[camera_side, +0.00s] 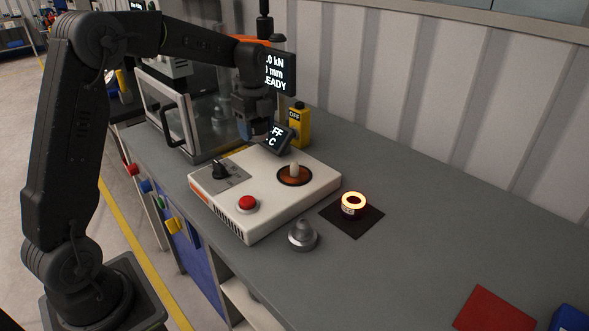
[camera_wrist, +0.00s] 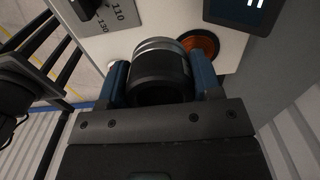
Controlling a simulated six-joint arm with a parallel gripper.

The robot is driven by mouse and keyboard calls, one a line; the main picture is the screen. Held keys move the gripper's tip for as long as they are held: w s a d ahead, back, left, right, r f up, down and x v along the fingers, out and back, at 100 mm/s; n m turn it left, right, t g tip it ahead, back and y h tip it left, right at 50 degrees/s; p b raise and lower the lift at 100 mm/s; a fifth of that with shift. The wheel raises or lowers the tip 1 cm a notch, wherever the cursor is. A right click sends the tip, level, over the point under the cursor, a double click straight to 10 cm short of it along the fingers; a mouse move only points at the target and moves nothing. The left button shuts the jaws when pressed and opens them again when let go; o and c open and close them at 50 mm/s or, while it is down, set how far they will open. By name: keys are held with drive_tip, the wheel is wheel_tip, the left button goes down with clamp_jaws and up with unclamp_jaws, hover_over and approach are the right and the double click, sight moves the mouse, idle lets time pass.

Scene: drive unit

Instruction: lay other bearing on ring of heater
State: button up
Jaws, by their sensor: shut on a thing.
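My gripper (camera_wrist: 160,82) is shut on a bearing (camera_wrist: 160,72), a dark round part with a silver rim, held between two blue fingers in the wrist view. In the side view my gripper (camera_side: 256,122) is above the back of the white heater (camera_side: 262,200), and the held bearing cannot be made out there. The heater's orange ring (camera_side: 304,181), with a pale post at its centre, is bare. It also shows in the wrist view (camera_wrist: 203,44), beyond the held bearing and to its right. Another bearing (camera_side: 353,208), glowing orange, lies on a dark square mat (camera_side: 358,229).
A silver stepped part (camera_side: 302,236) stands in front of the heater. A tilted display (camera_side: 278,138) reading OFF and a yellow box (camera_side: 299,127) stand behind it. A glass-fronted cabinet (camera_side: 183,110) is at the back left.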

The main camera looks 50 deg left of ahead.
hover_over(294, 174)
drive_tip(key=f, duration=0.4)
drive_tip(key=w+f, duration=0.1)
drive_tip(key=shift+a+f, duration=0.35)
drive_tip(key=shift+f, duration=2)
drive_tip(key=shift+f, duration=0.1)
drive_tip(key=o, duration=1.1)
